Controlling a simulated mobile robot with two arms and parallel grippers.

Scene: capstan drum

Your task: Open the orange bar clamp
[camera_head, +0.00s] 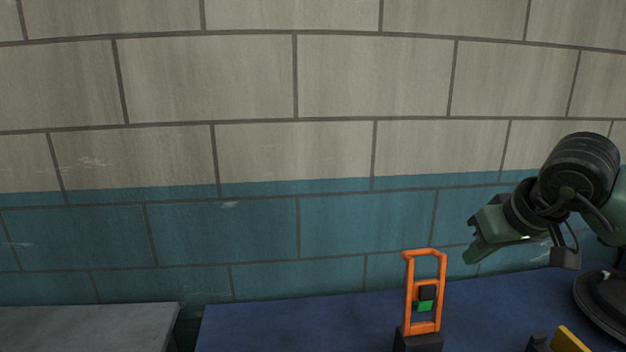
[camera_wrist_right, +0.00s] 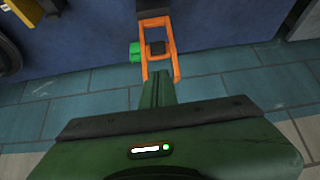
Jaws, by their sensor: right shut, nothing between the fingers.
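The orange bar clamp (camera_head: 409,290) stands upright on a dark base (camera_head: 418,342) on the blue table, right of centre in the head view. It is a tall orange frame with a dark block and a green part (camera_head: 424,306) inside its lower half. In the right wrist view the clamp (camera_wrist_right: 174,66) appears beyond my fingertips, with its green part (camera_wrist_right: 135,51) at its side. My right gripper (camera_head: 470,256) is shut and empty, to the right of the clamp and near the height of its top, apart from it in the head view. My left gripper is not in view.
The blue table (camera_head: 300,322) is clear left of the clamp. A yellow block (camera_head: 569,340) and dark parts stand at the lower right. A grey surface (camera_head: 85,325) lies at the left across a gap. A tiled wall (camera_head: 220,230) rises behind.

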